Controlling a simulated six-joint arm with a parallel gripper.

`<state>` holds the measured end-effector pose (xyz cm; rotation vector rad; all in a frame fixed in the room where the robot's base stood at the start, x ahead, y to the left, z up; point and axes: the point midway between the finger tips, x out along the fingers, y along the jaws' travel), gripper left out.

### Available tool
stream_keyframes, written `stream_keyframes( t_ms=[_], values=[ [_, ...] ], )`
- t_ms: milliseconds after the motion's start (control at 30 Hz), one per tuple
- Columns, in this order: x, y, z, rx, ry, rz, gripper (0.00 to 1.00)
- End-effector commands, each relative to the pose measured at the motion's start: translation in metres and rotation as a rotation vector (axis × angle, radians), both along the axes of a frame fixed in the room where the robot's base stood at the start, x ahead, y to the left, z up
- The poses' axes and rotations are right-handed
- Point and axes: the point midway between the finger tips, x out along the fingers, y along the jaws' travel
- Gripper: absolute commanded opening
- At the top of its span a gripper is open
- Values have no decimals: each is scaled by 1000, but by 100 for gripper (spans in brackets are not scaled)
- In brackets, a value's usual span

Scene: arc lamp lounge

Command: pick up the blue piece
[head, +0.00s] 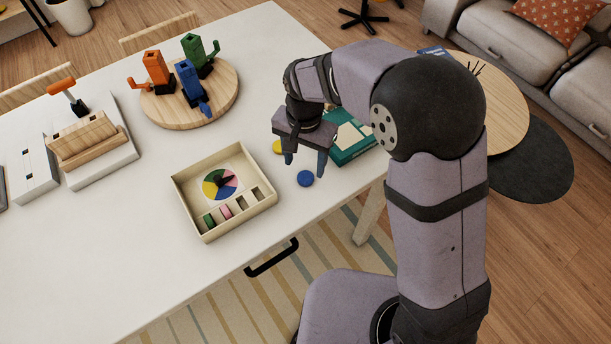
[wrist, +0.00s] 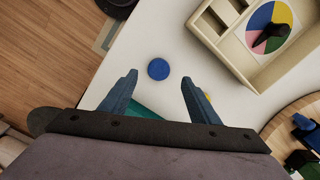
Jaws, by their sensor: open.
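The blue piece (head: 305,178) is a small round disc lying flat on the white table, right of the wooden game box and close to the table's edge. It also shows in the wrist view (wrist: 158,69), just beyond the fingertips and roughly midway between them. My gripper (head: 305,160) is above the table near the disc, pointing down. Its two blue-grey fingers (wrist: 159,80) are apart with nothing between them.
The wooden box (head: 190,208) with a coloured spinner and slots holding green and pink pieces stands left of the disc. A yellow piece (head: 277,146) and a teal box (head: 346,152) lie close behind my gripper. A round board (head: 225,98) bears orange, blue and green figures.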

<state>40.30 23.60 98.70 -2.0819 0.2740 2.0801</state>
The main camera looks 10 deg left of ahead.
Motion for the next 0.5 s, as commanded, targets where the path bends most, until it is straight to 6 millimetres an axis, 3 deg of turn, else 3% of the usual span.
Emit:
stream_keyframes(
  t_ms=[500],
  values=[
    [-1,-3,-48,-2,1,0,56]
  ],
)
